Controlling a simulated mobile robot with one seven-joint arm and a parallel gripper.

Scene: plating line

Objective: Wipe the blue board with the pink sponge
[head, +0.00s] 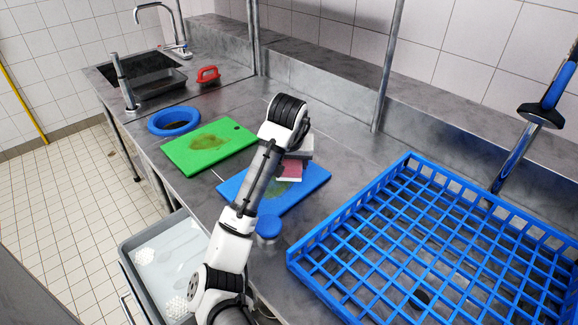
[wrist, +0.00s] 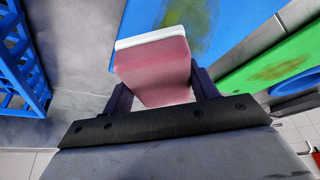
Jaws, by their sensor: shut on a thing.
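The blue board (head: 311,180) lies flat on the steel counter, with a greenish-brown stain on it partly hidden behind my arm. In the wrist view the blue board (wrist: 235,20) shows the stain just beyond the sponge. My gripper (wrist: 157,88) is shut on the pink sponge (wrist: 155,70), a finger on each side of it. The sponge has a white layer along its far edge. In the head view the pink sponge (head: 290,171) is over the board; I cannot tell whether it touches it.
A green board (head: 225,153) with a brown stain lies left of the blue one. A blue ring-shaped dish (head: 174,121), a red-handled brush (head: 208,75) and a sink (head: 150,82) are farther back. A large blue rack (head: 408,164) stands at the right. A grey bin (head: 127,258) is below the counter's front edge.

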